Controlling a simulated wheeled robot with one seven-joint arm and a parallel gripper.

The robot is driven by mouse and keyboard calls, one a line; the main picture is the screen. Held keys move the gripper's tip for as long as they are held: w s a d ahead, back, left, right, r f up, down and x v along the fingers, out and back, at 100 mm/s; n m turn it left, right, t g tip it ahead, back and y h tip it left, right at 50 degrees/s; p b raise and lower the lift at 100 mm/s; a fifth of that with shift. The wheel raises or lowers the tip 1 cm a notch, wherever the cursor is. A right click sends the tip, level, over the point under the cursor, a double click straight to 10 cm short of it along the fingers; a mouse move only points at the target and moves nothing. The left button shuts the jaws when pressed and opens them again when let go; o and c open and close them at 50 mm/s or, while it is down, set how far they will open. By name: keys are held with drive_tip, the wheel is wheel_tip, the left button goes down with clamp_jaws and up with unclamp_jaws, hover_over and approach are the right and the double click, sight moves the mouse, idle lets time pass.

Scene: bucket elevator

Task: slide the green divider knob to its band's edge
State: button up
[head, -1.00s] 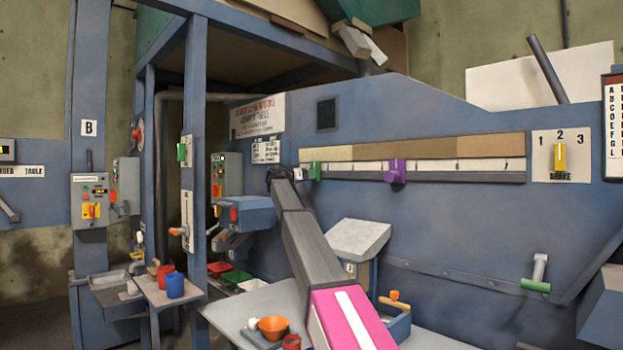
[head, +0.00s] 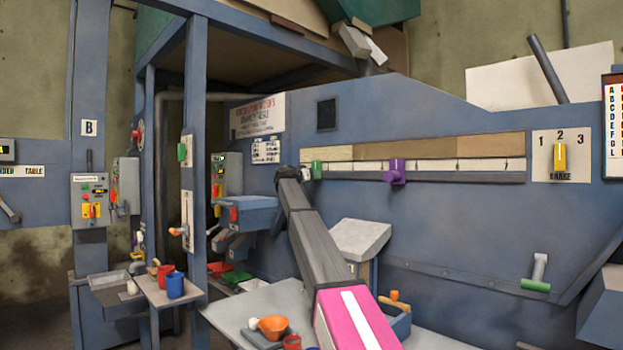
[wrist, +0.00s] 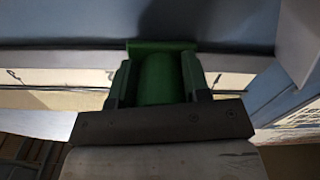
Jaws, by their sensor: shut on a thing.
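The green divider knob (head: 317,170) sits on the long rail (head: 450,177) near its left end, below the palest section of the tan band (head: 328,153). In the wrist view the green knob (wrist: 158,80) stands between the two fingers of my gripper (wrist: 157,85), which is shut on it. In the head view my gripper (head: 304,172) is at the knob's left side, largely hidden by my arm. The purple knob (head: 396,171) sits farther right on the same rail.
The tan band continues right in darker sections. A panel numbered 1 to 3 with a yellow handle (head: 560,157) is right of the rail. A blue box (head: 247,211) is left of my arm. The rail between the green and purple knobs is clear.

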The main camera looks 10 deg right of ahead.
sight(353, 177)
drive_tip(key=s+d, duration=0.4)
drive_tip(key=s, duration=0.1)
drive_tip(key=s+d, duration=0.4)
drive_tip(key=s, duration=0.2)
drive_tip(key=s+d, duration=0.4)
drive_tip(key=s, duration=0.1)
drive_tip(key=shift+s, duration=0.3)
drive_tip(key=o, duration=1.3)
drive_tip(key=shift+a, duration=0.1)
drive_tip(key=v, duration=1)
drive_tip(key=shift+s+a, duration=0.2)
drive_tip(key=shift+a, duration=0.05)
